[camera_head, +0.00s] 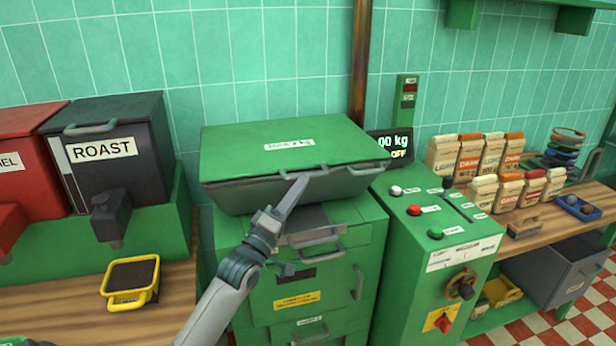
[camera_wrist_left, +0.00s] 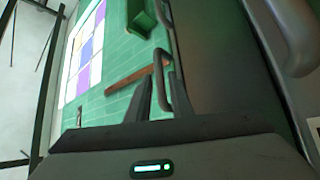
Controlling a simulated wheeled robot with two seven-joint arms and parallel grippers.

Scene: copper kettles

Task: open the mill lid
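The mill lid (camera_head: 255,146) is a wide green panel with a white label, lying flat over the grey hopper (camera_head: 245,195) of the green mill. A grey bar handle (camera_head: 318,170) runs along its front edge, and a bar handle (camera_wrist_left: 160,85) shows in the left wrist view. My left gripper (camera_head: 302,182) reaches up from below to the lid's front handle. In the left wrist view its two dark fingers (camera_wrist_left: 165,92) stand apart, with the bar between them and a gap showing. Whether they touch the bar is unclear. My right gripper is out of view.
A green control box (camera_head: 440,255) with buttons and a knob stands right of the mill. A dark ROAST bin (camera_head: 110,175) and a yellow-rimmed tray (camera_head: 130,283) are at left. Paper bags (camera_head: 470,155) stand on the right bench. A brown pipe (camera_head: 361,60) rises behind the mill.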

